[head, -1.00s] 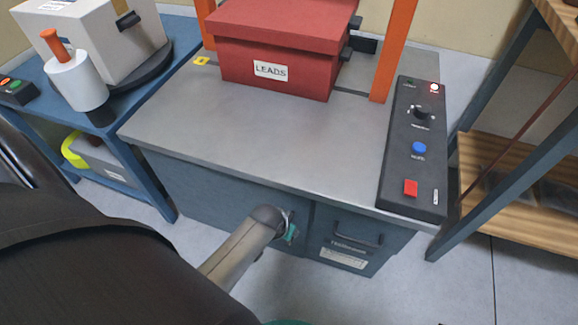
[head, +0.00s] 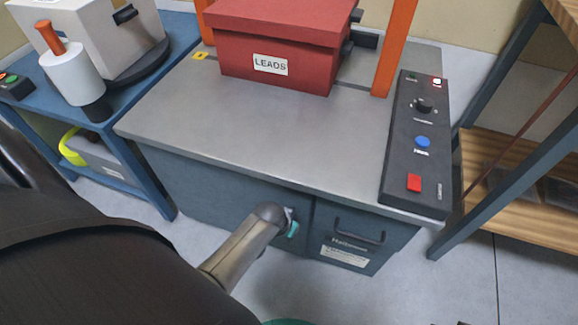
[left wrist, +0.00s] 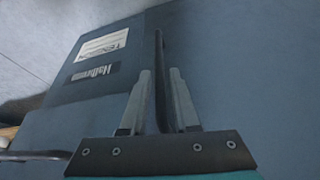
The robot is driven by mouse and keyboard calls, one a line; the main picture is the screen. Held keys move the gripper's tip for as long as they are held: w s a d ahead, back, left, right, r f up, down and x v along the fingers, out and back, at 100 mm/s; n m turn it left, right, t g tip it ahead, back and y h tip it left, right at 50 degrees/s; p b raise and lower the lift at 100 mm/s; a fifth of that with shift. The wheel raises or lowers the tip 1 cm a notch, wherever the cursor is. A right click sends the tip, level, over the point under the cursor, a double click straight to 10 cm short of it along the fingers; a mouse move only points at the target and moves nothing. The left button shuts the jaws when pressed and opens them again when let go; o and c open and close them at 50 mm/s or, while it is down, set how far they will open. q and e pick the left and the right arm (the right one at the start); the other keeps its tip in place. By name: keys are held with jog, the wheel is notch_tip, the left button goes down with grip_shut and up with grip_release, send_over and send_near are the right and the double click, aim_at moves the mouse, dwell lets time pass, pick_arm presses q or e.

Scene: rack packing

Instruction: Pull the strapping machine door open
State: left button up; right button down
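The strapping machine (head: 250,140) has a grey top and a blue-grey front. Its left front door (head: 215,205) looks shut, flush with the front. A dark upright handle (left wrist: 159,75) shows on the door in the left wrist view. My left gripper (head: 291,228) is at the door's right side. In the left wrist view its two fingers (left wrist: 160,95) stand on either side of the handle, with a narrow gap visible, so it looks open around it. In the head view my arm hides the handle. My right gripper is not in view.
Right of the door is a labelled panel (head: 345,240) with its own handle (head: 358,233). A red box (head: 275,50) and a black control panel (head: 414,150) are on top. A blue bench (head: 150,195) stands left, a shelf rack (head: 500,180) right.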

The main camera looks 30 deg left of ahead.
pick_arm(q)
grip_shut()
dwell(1.1)
